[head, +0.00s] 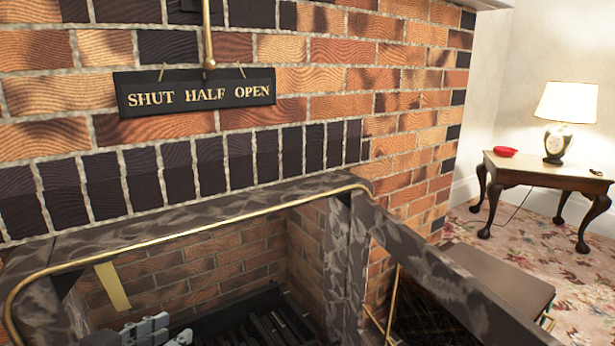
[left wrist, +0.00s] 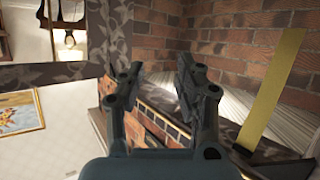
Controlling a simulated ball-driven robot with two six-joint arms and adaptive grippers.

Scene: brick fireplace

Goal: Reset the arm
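My left gripper (head: 152,330) shows at the bottom edge of the head view, low in front of the fireplace opening; only its grey finger parts are seen there. In the left wrist view my left gripper (left wrist: 160,82) has its two dark fingers standing apart, with nothing held between them. Brick and a pale surface show beyond the fingers. The rest of my left arm is hidden in the head view. My right gripper is in neither view.
A marbled fireplace surround (head: 190,218) with a brass edge frames the opening. The grate (head: 265,328) lies inside. A yellow strip (head: 113,287) hangs at left, also in the left wrist view (left wrist: 272,90). A sign (head: 195,92) and brass rod (head: 208,40) are above.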

